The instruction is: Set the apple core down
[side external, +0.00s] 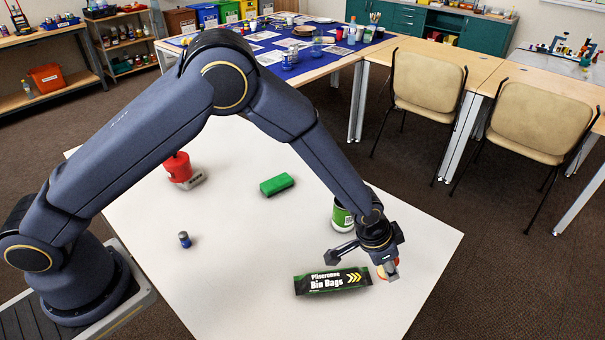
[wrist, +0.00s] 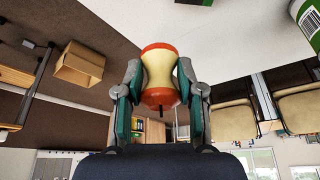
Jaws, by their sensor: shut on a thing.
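The apple core (wrist: 159,75), cream in the middle with red ends and a dark stem, is between the two fingers of my gripper (wrist: 158,90) in the wrist view. My gripper is shut on it. In the side view the gripper (side external: 388,268) is at the right part of the white table, just right of the bin bags pack, and the apple core (side external: 381,272) is mostly hidden behind the fingers. I cannot tell whether the core touches the table.
A black and green bin bags pack (side external: 333,281) lies beside the gripper. A green-labelled can (side external: 341,218) stands behind it. A green block (side external: 277,184), a red object (side external: 178,168) and a small blue battery-like item (side external: 185,240) are farther left. The white table (side external: 250,290) is clear at front left.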

